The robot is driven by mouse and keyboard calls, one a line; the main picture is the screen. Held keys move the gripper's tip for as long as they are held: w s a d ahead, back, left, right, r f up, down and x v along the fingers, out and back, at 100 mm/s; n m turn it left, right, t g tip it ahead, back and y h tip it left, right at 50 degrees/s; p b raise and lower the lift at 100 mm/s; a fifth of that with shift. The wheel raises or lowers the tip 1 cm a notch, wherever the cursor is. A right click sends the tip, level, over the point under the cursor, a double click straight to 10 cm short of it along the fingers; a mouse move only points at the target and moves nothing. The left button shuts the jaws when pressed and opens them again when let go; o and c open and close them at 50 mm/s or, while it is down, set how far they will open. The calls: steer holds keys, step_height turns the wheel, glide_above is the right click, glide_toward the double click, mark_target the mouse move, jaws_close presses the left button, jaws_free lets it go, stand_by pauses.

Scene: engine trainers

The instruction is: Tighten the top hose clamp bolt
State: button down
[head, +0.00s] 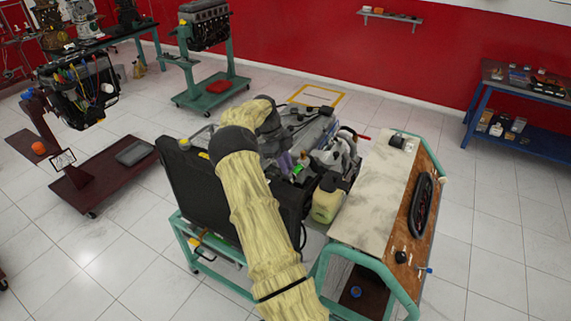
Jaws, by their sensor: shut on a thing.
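My cream-sleeved arm reaches over the engine trainer, and its wrist bends down to the engine (318,128). My gripper (288,167) is low over the engine bay, behind the black radiator housing (188,180). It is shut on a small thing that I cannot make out. A small bright green part (299,168) shows beside the gripper; I cannot tell if it is held or touched. The top hose clamp and its bolt cannot be told apart at this size, and my arm covers part of that area.
A cream reservoir (327,200) and the control panel board (380,190) stand right of the arm. The trainer's green tube frame (370,265) runs along the front. Other engine stands are at the left and back, and a blue workbench (525,85) at the right. Tiled floor lies clear between.

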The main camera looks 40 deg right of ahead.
stand_by(0.3)
steer(key=c, duration=1.3)
jaws_free()
steer(key=shift+c, duration=0.2)
steer(key=p+v, duration=0.9)
steer(key=v, duration=0.8)
steer(key=shift+r, duration=0.25)
steer(key=shift+w+f, duration=0.1)
